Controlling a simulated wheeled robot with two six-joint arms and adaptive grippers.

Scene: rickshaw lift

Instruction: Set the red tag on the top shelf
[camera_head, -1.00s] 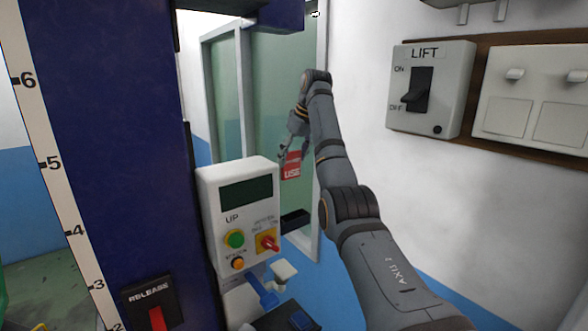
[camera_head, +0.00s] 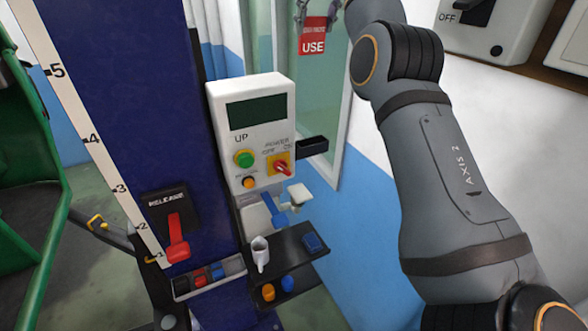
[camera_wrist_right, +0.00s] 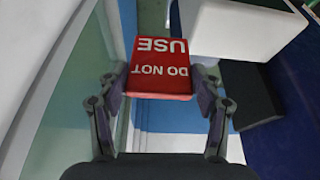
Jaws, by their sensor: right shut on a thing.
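The red tag (camera_head: 313,37), with white lettering, hangs at the top of the head view. My right gripper (camera_head: 320,14) is shut on it and partly cut off by the top edge. In the right wrist view the tag (camera_wrist_right: 160,66) sits between the fingers of the gripper (camera_wrist_right: 160,84), reading "DO NOT USE" upside down. A small black shelf (camera_head: 312,146) juts from the right side of the white control box, below the tag in the picture. A lower black shelf (camera_head: 318,243) carries a small white jug and colored items. My left gripper is out of view.
The white control box (camera_head: 246,110) has a green button and a red switch, and stands on the blue column (camera_head: 120,70). A red release lever (camera_head: 175,238) is on the column. A glass door (camera_head: 325,110) stands behind the tag. The lift switch box (camera_head: 497,25) is on the right wall.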

